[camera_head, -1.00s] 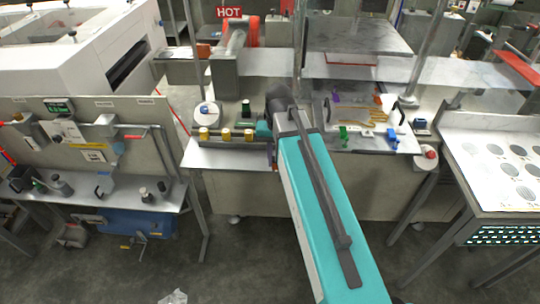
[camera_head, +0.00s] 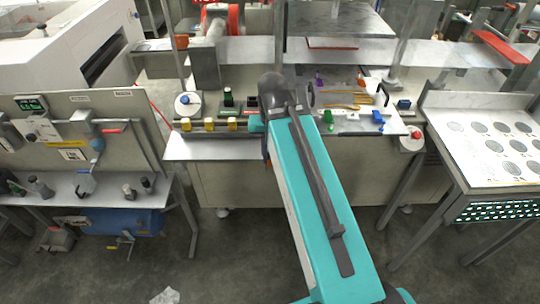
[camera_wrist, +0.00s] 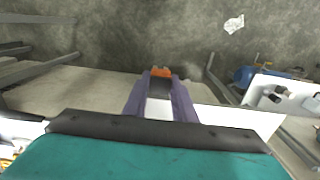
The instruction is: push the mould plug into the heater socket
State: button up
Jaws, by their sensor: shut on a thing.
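In the wrist view my gripper (camera_wrist: 161,98) has its two purple-grey fingers closed on a small dark piece with an orange end (camera_wrist: 160,72), probably the mould plug. The held piece is clear of the floor seen behind it, near the pale bench edge. In the head view my teal arm hides the fingers and most of the held piece. The heater socket cannot be singled out. A row of yellow-topped fittings (camera_head: 210,125) stands along the front of the bench, left of my arm; I cannot tell whether one is the socket.
The steel bench (camera_head: 200,148) has small blue, green and purple parts right of my arm. An upright post stands behind my arm. A red-topped button (camera_head: 414,137) sits at the bench's right corner. A perforated-pattern table (camera_head: 490,150) stands right. Floor in front is open.

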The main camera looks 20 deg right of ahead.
dwell(0.4)
jog(key=w+a+r+n, duration=0.2)
jog(key=w+a+n, duration=0.2)
jog(key=w+n, duration=0.5)
jog(key=shift+w+a+r, duration=0.15)
jog(key=shift+w+r, duration=0.1)
jog(key=shift+w, duration=0.8)
jog(key=shift+a, duration=0.15)
